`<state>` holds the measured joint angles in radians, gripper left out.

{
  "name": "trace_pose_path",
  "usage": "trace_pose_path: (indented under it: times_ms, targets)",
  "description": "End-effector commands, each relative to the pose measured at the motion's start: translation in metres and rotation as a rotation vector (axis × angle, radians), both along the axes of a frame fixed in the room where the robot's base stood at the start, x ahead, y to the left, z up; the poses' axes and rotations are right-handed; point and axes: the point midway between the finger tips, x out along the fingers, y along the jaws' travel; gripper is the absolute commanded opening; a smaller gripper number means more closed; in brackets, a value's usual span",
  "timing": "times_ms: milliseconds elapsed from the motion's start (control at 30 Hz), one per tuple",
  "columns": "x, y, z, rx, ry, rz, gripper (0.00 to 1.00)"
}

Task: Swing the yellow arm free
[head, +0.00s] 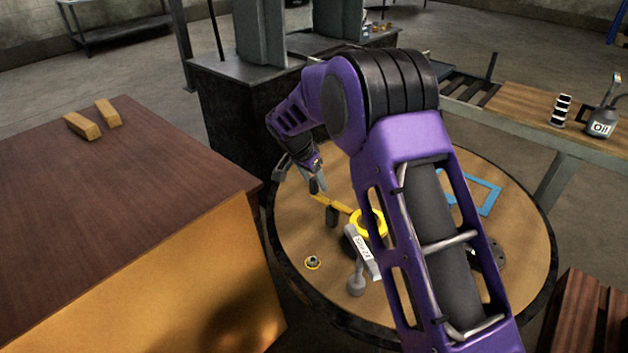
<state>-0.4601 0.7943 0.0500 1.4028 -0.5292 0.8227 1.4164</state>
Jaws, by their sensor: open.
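The yellow arm (333,203) is a thin bar running from a yellow ring (369,223) toward the upper left, over the round wooden table. A dark block or grip (331,215) hangs at its side. My gripper (317,183) is open just above the outer end of the yellow arm, its fingers pointing down. I cannot tell whether the fingers touch the bar. My purple arm hides part of the table to the right of the ring.
A brown cabinet (150,190) stands close on the left. A bench with an oil can (601,118) is at the right.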

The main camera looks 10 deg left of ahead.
Motion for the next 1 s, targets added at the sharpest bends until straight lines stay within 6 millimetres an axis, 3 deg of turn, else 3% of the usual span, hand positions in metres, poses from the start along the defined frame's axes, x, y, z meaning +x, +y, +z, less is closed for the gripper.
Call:
trace_pose_path:
  times_ms: [167, 200, 500, 1000]
  targets:
    - [0.0001, 0.0, 0.0, 0.0, 0.0, 0.0, 0.55]
    - [0.0001, 0.0001, 0.0001, 0.0, 0.0, 0.0, 0.51]
    - [0.0001, 0.0001, 0.0002, 0.0, 0.0, 0.0, 0.0]
    - [0.0, 0.0001, 0.0004, 0.0, 0.0, 0.0, 0.0]
